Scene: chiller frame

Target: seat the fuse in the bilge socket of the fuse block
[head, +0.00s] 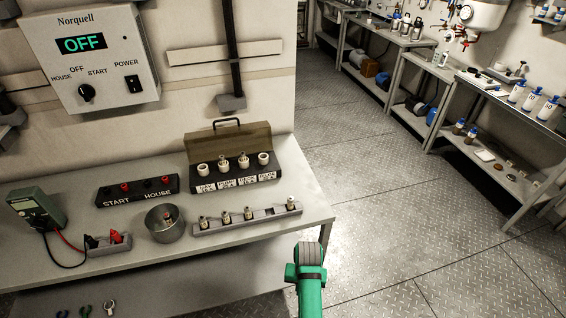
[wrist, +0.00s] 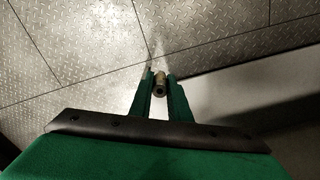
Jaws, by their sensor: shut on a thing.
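My gripper (wrist: 159,80) is shut on a fuse (wrist: 159,86) in the wrist view, a small brass-and-dark cylinder seen end-on between the fingertips. In the head view my green arm rises from the bottom edge, right of the bench; the held fuse cannot be made out there. The fuse block (head: 262,178) stands on the bench, up and left of my arm, with its brownish lid (head: 228,142) raised. At least one middle socket seems to hold a fuse.
A grey rack (head: 270,214) holds several fuses, with a gap right of middle. A metal cup (head: 165,232), a START/HOUSE terminal strip (head: 137,190) and a green meter (head: 36,206) stand left. The Norquell panel (head: 88,60) reads OFF. Open floor lies right of the bench.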

